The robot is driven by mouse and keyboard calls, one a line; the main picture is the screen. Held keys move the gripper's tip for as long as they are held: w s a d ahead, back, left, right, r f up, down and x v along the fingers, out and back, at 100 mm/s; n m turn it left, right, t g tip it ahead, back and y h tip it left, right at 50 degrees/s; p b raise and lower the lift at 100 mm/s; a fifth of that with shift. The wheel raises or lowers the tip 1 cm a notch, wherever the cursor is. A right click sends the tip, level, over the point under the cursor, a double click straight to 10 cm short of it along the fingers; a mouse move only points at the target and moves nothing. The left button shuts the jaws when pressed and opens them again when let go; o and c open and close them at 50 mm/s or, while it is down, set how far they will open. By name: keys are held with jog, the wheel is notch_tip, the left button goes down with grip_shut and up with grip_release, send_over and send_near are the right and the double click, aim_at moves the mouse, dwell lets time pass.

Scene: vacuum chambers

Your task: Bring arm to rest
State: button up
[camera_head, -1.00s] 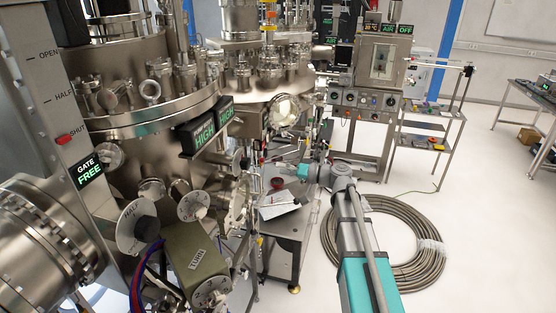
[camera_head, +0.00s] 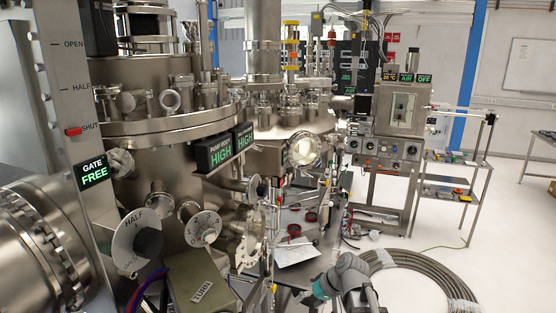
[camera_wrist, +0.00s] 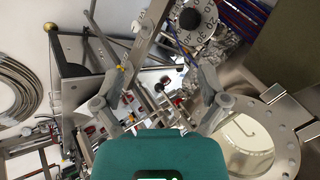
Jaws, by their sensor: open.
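My arm shows at the bottom of the head view, with a grey joint (camera_head: 350,272) and a teal part beside it. My gripper (camera_wrist: 157,85) shows in the wrist view with its two grey fingers spread apart and nothing between them. In the head view the fingers are too small and partly hidden to make out. The arm appears low, in front of the bench with a white sheet (camera_head: 295,254) on it. I cannot tell from the head view how far it is from the bench.
Steel vacuum chambers (camera_head: 150,95) with a dial (camera_head: 203,228) and the TURN box (camera_head: 202,290) stand close on the left. A coiled hose (camera_head: 415,275) lies on the floor at right. A wheeled shelf cart (camera_head: 450,190) stands behind it.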

jog(key=s+d+f+m+h+b, duration=0.1)
jog(key=s+d+f+h+b, duration=0.2)
jog(key=f, duration=0.3)
jog(key=s+d+f+m+g+h+b, duration=0.1)
jog(key=s+d+f+h+b, duration=0.3)
jog(key=s+d+f, duration=0.1)
jog(key=shift+s+d+f, duration=0.2)
jog(key=shift+s+f, duration=0.1)
jog(key=shift+f, duration=0.25)
